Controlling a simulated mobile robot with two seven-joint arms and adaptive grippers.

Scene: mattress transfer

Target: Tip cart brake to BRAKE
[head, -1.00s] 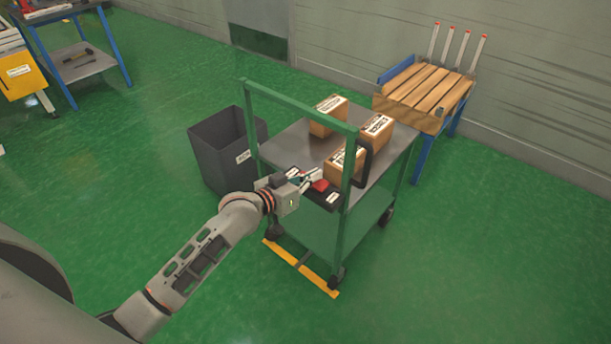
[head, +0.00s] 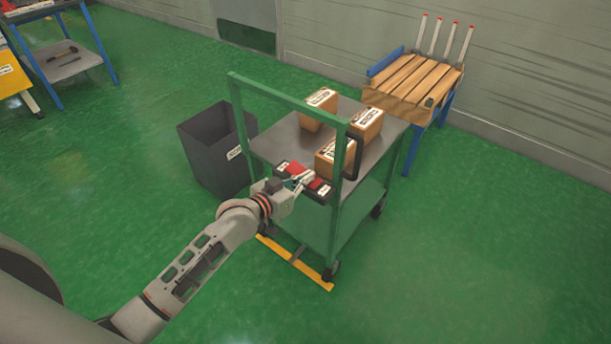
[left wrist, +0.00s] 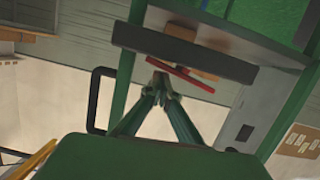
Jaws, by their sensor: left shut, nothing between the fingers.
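The green cart (head: 287,96) stands in the middle of the head view. A black brake unit with a red rocker (head: 319,187) sits at its near edge, with white labels at both ends; their wording is too small to read. The red rocker (left wrist: 180,75) shows as a thin tilted bar against a dark block in the left wrist view. My left gripper (head: 307,178) is shut and empty over the middle of the rocker. Its fingertips (left wrist: 160,84) are close to the red bar; I cannot tell whether they touch. My right gripper is not in view.
Several cardboard boxes (head: 367,125) lie on the cart top. The cart's green uprights and black handle (head: 354,157) are close to my gripper. A dark bin (head: 208,150) stands left of the cart, and a slatted wooden table (head: 420,80) behind it. Green floor is free in front.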

